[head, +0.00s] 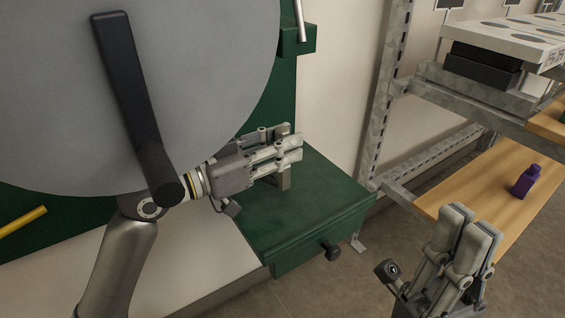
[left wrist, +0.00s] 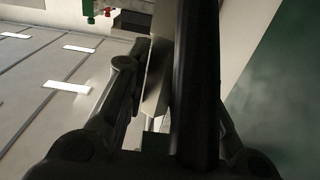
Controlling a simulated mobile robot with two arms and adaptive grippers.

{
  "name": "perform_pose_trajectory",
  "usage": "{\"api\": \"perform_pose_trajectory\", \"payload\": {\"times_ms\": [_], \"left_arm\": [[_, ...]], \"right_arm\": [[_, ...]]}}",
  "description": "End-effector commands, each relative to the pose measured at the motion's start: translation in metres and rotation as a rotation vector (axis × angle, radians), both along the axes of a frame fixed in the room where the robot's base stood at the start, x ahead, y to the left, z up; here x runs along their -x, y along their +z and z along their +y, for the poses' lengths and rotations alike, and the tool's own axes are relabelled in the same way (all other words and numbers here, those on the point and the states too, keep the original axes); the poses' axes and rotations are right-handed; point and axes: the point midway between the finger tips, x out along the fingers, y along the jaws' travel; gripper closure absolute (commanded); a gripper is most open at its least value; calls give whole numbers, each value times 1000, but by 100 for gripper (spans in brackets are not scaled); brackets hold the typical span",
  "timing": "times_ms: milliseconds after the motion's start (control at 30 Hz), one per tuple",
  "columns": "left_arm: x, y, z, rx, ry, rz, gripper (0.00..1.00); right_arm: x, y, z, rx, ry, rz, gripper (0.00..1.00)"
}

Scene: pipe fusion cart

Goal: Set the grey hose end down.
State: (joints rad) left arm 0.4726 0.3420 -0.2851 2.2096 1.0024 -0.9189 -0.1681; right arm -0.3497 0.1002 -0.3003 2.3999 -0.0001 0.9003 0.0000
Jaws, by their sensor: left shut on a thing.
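My left gripper (head: 287,146) reaches over the green cabinet top (head: 320,205) in the head view, its fingers pointing right. It is shut on a small grey piece (head: 284,180), which looks like the grey hose end and shows below the fingers. The piece is mostly hidden, and I cannot tell whether it touches the cabinet top. In the left wrist view dark fingers fill the middle, with a pale grey strip between them that I cannot identify for sure. My right gripper (head: 463,226) is at the lower right, its fingers close together, with nothing seen between them.
A large grey disc (head: 210,60) with a black handle (head: 125,80) covers the upper left. A metal rack with a wooden shelf (head: 480,190) stands at the right, holding a purple bottle (head: 526,181). The cabinet top's front part is clear.

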Motion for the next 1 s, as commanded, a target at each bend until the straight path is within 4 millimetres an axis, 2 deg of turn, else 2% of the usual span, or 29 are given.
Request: {"api": "perform_pose_trajectory", "payload": {"times_ms": [67, 333, 700, 733, 867, 1000], "left_arm": [[-1, -2, -2, 2, -1, 0, 100], [-1, -36, -2, 3, -1, 2, 100], [-1, -39, -1, 1, 0, 1, 100], [-1, -38, -1, 0, -1, 1, 75], [-1, -38, -1, 0, -1, 1, 58], [-1, -38, -1, 1, -1, 1, 56]], "right_arm": [[0, -3, 0, 0, 0, 0, 100], [0, -24, 0, 0, 0, 1, 100], [-1, -24, 0, 1, 0, 2, 100], [-1, -23, 0, 1, 0, 2, 100], [0, -22, 0, 0, 0, -2, 100], [0, -21, 0, 0, 0, -7, 100]]}}
